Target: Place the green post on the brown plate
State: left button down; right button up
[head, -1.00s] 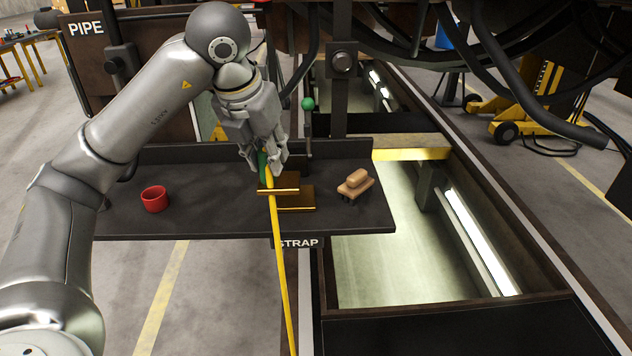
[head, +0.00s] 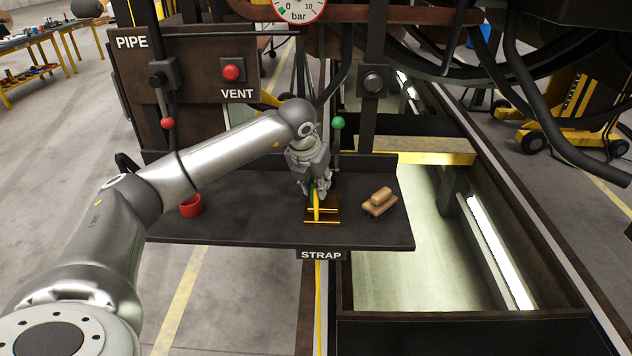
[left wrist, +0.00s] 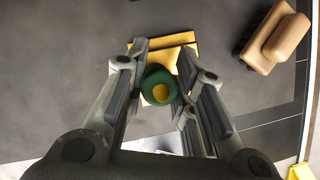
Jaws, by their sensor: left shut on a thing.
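My left gripper (head: 316,192) points down over the brown plate (head: 332,214) on the dark shelf. It is shut on the green post (head: 311,190), of which only a sliver shows in the head view. In the left wrist view the post's round green end with a yellow centre (left wrist: 160,88) sits between the gripper's fingers (left wrist: 158,98). The plate (left wrist: 185,50), shiny yellow-brown, shows beyond the post there. Whether the post touches the plate cannot be told. My right gripper is not in view.
A tan block-shaped object (head: 380,202) lies on the shelf (head: 240,222), right of the plate. A red cup (head: 191,206) is at left, partly behind my arm. A lever with a green knob (head: 338,123) rises behind the plate. An open pit lies to the right.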

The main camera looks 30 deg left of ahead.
pick_arm(q)
jog(key=shift+f, duration=0.85)
jog(key=c, duration=1.5)
grip_release()
jog(key=o, duration=0.3)
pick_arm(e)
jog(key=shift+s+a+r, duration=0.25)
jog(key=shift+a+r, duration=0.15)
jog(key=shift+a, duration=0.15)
pick_arm(q)
jog(key=shift+r, duration=0.1)
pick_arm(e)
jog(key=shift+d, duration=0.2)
